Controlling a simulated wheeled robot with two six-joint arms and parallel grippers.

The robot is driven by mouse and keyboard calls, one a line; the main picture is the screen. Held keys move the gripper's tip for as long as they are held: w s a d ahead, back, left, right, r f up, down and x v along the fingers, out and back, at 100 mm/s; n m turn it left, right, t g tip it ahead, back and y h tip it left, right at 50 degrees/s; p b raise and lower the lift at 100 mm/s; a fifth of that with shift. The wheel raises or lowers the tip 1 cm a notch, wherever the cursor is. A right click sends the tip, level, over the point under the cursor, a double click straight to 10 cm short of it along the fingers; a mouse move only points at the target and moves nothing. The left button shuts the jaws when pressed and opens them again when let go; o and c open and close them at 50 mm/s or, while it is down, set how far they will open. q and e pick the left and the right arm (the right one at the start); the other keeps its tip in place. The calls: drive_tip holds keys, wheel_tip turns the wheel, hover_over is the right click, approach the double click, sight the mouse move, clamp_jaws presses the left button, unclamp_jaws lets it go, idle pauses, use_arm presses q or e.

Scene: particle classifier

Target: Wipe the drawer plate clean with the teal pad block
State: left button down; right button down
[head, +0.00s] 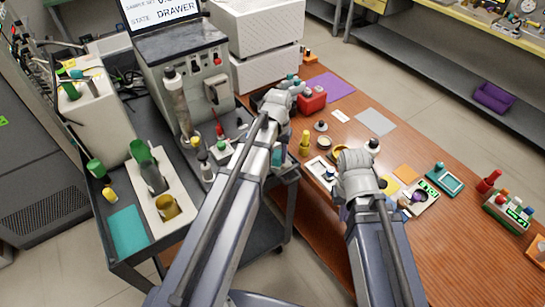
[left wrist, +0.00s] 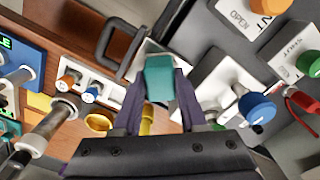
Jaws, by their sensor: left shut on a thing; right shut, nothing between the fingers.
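My left gripper (left wrist: 160,105) is shut on the teal pad block (left wrist: 159,78), which sits between its fingertips in the left wrist view. A pale surface, perhaps the drawer plate (left wrist: 150,48), shows just behind the block; I cannot tell whether they touch. In the head view my left wrist covers most of this area, and a teal patch, probably the block (head: 277,155), shows beside the arm. Any marks on the plate are hidden or too small to see. My right gripper (head: 347,185) is shut and empty over the wooden table, its fingertips mostly hidden.
A dark handle (left wrist: 122,42) stands close to the block. A machine with a screen (head: 160,10) and white boxes (head: 255,25) stand behind. A red box (head: 312,100), a yellow bottle (head: 305,143) and several small instruments crowd the wooden table. A tray with cups (head: 165,190) is at left.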

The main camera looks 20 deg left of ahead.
use_arm(q)
drive_tip(key=shift+w+d, duration=0.65)
drive_tip(key=shift+w, duration=0.2)
drive_tip(key=shift+w+d, duration=0.6)
drive_tip(key=shift+w, duration=0.25)
wheel_tip(320, 180, up, 6)
drive_tip(key=p, duration=0.6)
wheel_tip(320, 180, up, 3)
drive_tip(key=p, duration=0.3)
